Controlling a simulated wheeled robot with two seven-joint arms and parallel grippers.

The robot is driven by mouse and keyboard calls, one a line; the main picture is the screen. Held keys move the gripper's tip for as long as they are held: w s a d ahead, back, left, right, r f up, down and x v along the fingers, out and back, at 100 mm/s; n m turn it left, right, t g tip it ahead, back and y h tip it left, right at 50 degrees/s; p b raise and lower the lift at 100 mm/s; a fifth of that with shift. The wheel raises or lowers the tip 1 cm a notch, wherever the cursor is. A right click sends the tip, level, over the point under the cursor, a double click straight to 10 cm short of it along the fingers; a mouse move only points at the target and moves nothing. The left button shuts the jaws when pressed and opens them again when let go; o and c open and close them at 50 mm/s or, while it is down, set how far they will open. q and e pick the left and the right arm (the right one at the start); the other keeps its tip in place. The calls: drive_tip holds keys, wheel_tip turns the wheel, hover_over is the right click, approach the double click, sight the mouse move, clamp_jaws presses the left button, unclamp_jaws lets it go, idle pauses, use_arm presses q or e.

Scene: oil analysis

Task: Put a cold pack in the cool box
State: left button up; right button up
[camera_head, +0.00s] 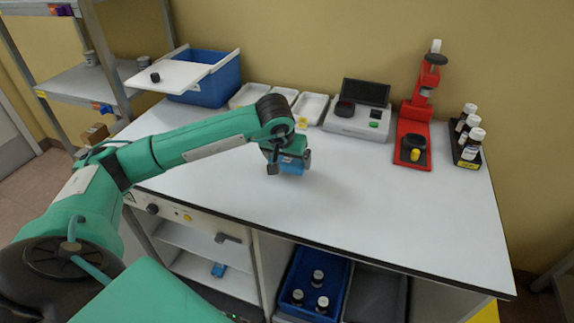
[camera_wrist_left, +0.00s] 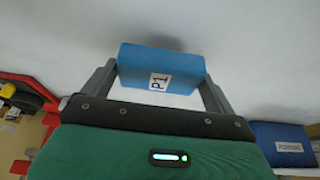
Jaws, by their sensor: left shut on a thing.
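My left gripper (camera_head: 288,162) is above the middle of the white bench. It is shut on a blue cold pack (camera_head: 291,166), a flat block. In the left wrist view the pack (camera_wrist_left: 160,68) sits between the two fingers (camera_wrist_left: 161,85) and carries a white label reading P1. Whether its underside touches the bench is hard to tell. The blue cool box (camera_head: 221,84) stands at the bench's back left. Its white lid (camera_head: 172,74), with a black knob, lies askew over the front left, and blue shows behind it. My right gripper is not in view.
White trays (camera_head: 312,107), a grey instrument (camera_head: 357,122), a red stand (camera_head: 413,127) and a rack of bottles (camera_head: 467,150) line the back. A small blue item (camera_head: 218,270) lies on a shelf below. A blue crate (camera_head: 290,285) holds bottles. The bench front is clear.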

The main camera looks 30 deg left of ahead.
sight(286, 162)
use_arm(q)
wheel_tip(286, 162, down, 3)
drive_tip(key=shift+r, duration=0.1)
drive_tip(key=o, duration=0.7)
drive_tip(key=shift+o, duration=0.9)
drive_tip(key=shift+s+r, duration=0.25)
drive_tip(key=shift+r, duration=0.45)
drive_tip(key=shift+v, duration=1.05)
drive_tip(key=v, duration=0.8)
drive_tip(key=shift+b, duration=0.4)
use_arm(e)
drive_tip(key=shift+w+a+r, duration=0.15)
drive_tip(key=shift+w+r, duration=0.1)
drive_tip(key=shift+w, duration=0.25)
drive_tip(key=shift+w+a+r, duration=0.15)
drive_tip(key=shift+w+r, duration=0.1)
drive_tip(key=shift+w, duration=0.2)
use_arm(q)
drive_tip(key=shift+s+r, duration=0.1)
drive_tip(key=shift+r, duration=0.05)
